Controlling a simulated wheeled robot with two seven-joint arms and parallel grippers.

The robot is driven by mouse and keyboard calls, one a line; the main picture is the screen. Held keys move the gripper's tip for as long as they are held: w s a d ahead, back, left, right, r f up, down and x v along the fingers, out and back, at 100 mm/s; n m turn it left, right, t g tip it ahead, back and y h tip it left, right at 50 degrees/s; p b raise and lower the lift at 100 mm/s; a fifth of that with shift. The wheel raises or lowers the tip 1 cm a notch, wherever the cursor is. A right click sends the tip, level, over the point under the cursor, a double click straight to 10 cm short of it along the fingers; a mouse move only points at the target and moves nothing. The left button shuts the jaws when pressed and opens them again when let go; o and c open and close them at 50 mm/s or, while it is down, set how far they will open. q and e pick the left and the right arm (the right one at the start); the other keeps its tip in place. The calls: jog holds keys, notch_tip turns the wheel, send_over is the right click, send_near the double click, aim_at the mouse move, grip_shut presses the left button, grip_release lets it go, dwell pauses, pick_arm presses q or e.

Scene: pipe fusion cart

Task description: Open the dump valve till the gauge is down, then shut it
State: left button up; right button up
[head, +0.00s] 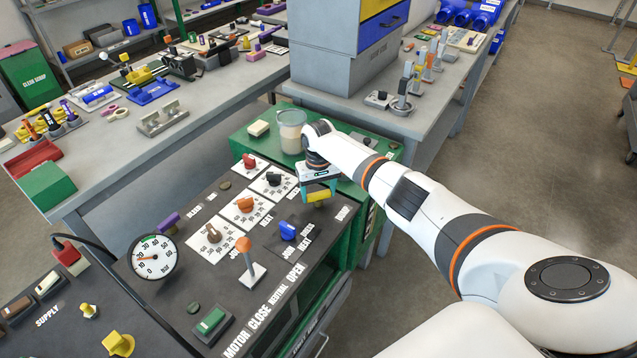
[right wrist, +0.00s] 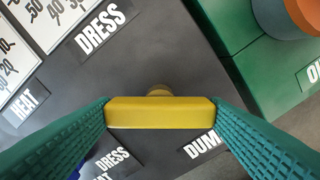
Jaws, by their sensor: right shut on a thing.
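The dump valve's yellow handle (head: 317,197) stands at the far right corner of the dark panel, beside its label. My right gripper (head: 318,188) is over it, with its teal fingers on either side. In the right wrist view, the yellow handle (right wrist: 160,112) lies crosswise between the fingers, touching both, with its round stem behind it. A partly hidden "DUM" label (right wrist: 203,145) is beside it. The round white gauge (head: 152,257) stands at the panel's left edge. Its orange needle seems to point left, near the low numbers; the exact reading is too small to tell.
The panel also carries a blue knob (head: 288,230), an orange-topped lever (head: 244,247), several dial knobs and a green switch (head: 211,321). A clear beaker (head: 291,130) stands on the green cabinet behind my right wrist. Grey workbenches with tools stand beyond.

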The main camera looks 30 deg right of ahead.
jog(key=m+p, duration=0.2)
jog(key=m, duration=0.2)
jog(key=shift+r+m+p, duration=0.15)
jog(key=shift+m+p, duration=0.15)
jog(key=shift+p, duration=0.1)
jog(key=shift+m+p, duration=0.5)
jog(key=shift+m, duration=0.7)
jog(key=shift+m+p, duration=0.4)
jog(key=shift+m, duration=1)
jog(key=shift+w+d, duration=0.1)
jog(key=o, duration=1)
